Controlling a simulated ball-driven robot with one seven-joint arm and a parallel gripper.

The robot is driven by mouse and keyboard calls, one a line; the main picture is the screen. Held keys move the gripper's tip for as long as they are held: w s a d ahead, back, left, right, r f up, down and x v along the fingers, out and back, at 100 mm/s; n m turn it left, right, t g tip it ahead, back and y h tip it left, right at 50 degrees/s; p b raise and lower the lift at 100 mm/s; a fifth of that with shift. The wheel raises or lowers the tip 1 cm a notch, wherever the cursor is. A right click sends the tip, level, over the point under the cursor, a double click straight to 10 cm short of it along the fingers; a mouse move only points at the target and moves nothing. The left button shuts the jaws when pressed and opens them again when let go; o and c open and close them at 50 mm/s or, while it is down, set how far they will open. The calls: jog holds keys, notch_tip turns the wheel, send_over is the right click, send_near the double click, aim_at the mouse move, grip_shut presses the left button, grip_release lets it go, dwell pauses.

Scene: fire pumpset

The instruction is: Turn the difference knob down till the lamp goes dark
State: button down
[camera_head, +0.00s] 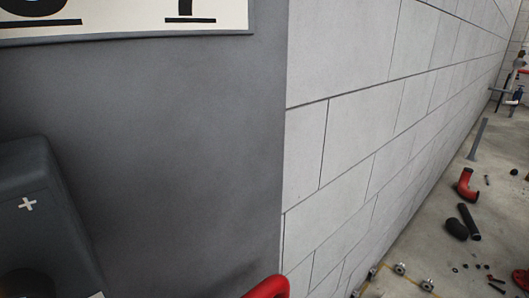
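A dark grey box (45,225) with a pale plus mark (27,204) is at the left edge, cut off by the frame. Below the mark a dark round shape (30,284) shows in part at the bottom edge; I cannot tell whether it is the difference knob. No lamp is in view that I can make out. My gripper is not in view.
A grey panel (180,130) fills the left half, with a pale sign (120,18) at its top. A red rounded part (268,287) rises at the bottom edge. Right of a block wall (350,130), a red pipe elbow (467,184) and other loose parts lie on the floor.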

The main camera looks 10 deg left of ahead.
jog(key=shift+w+d+p, duration=0.1)
jog(key=shift+w+p, duration=0.05)
jog(key=shift+p, duration=0.75)
jog(key=shift+s+d, duration=0.25)
jog(key=shift+d, duration=0.05)
notch_tip(320, 180, up, 6)
jog(key=p, duration=0.6)
jog(key=shift+p, duration=0.35)
